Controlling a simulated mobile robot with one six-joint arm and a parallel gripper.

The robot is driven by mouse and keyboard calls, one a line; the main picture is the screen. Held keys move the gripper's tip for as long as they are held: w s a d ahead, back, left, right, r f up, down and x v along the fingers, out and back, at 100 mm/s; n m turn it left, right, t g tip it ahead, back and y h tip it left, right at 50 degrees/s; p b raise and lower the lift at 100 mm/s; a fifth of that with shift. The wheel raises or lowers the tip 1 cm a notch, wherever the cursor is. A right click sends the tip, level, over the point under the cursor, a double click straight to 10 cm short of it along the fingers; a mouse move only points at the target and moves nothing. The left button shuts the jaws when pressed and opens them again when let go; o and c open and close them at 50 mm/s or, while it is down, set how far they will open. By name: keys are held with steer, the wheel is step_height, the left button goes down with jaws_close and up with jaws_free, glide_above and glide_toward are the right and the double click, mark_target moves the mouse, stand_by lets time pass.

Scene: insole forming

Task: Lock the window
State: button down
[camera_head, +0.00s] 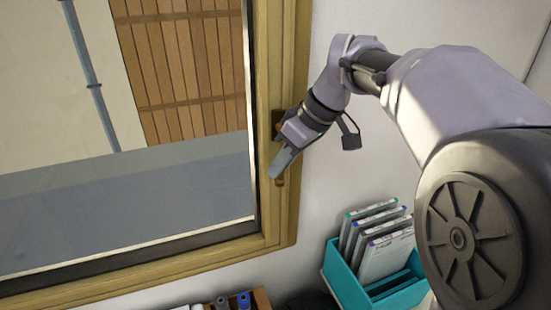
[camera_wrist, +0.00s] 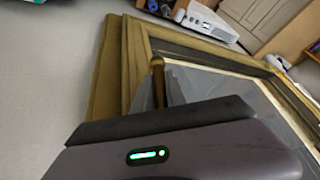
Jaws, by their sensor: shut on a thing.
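The window has a yellowish wooden frame (camera_head: 275,222) and stands at the left of the head view. Its frame also shows in the wrist view (camera_wrist: 112,65). A brass-coloured handle (camera_head: 280,182) is on the right side of the frame, and its lower end shows just below my gripper. In the wrist view the handle's rounded end (camera_wrist: 157,64) sticks up between the grey fingers. My gripper (camera_head: 281,164) is shut on the handle, which appears to point down in the head view. The fingers and wrist hide most of the handle and part of its base.
A teal file holder (camera_head: 342,275) with several folders stands below and right of the window. A wooden box (camera_head: 262,299) with markers is at the bottom edge. The wrist view shows a white device (camera_wrist: 207,20) at the top. The white wall beside the window is clear.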

steer(key=shift+w+d+h, duration=0.1)
steer(key=shift+d+h, duration=0.25)
steer(key=shift+h, duration=0.25)
steer(key=shift+p, duration=0.3)
steer(key=c, duration=1.4)
jaws_free()
steer(key=shift+d, duration=0.1)
steer(key=shift+o, duration=0.2)
steer(key=p+v, duration=0.5)
steer(key=v, duration=1.2)
steer(key=shift+s+r+p, duration=0.15)
steer(key=shift+s+p, duration=0.15)
steer(key=shift+p, duration=0.05)
